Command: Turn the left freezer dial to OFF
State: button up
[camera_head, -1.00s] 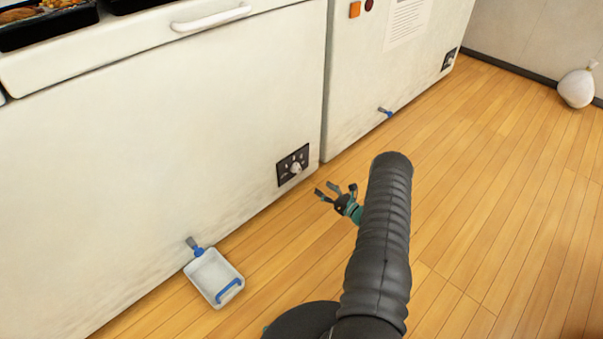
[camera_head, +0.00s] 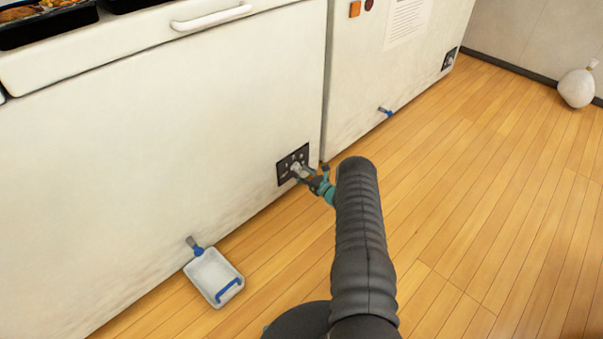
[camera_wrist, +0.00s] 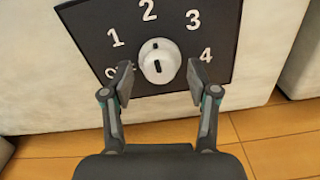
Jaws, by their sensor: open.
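The left freezer (camera_head: 150,120) is a white chest with a dark dial plate (camera_head: 284,168) low at its right end. In the wrist view the dial plate (camera_wrist: 95,22) reads OFF, 1, 2, 3, 4 around a round white dial knob (camera_wrist: 159,66). A short dark mark on the knob sits near its top, toward the 2. My gripper (camera_wrist: 160,84) is open, with one finger on each side of the knob; I cannot tell whether either finger touches it. In the head view my gripper (camera_head: 298,177) is at the plate and partly covers the knob.
A white tray with a blue handle (camera_head: 213,275) lies on the floor below a blue-and-grey drain tap (camera_head: 195,245). The right freezer (camera_head: 350,90) stands beside, with its own dial (camera_head: 449,59). A white sack (camera_head: 576,88) is far right.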

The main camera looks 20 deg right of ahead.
grip_shut()
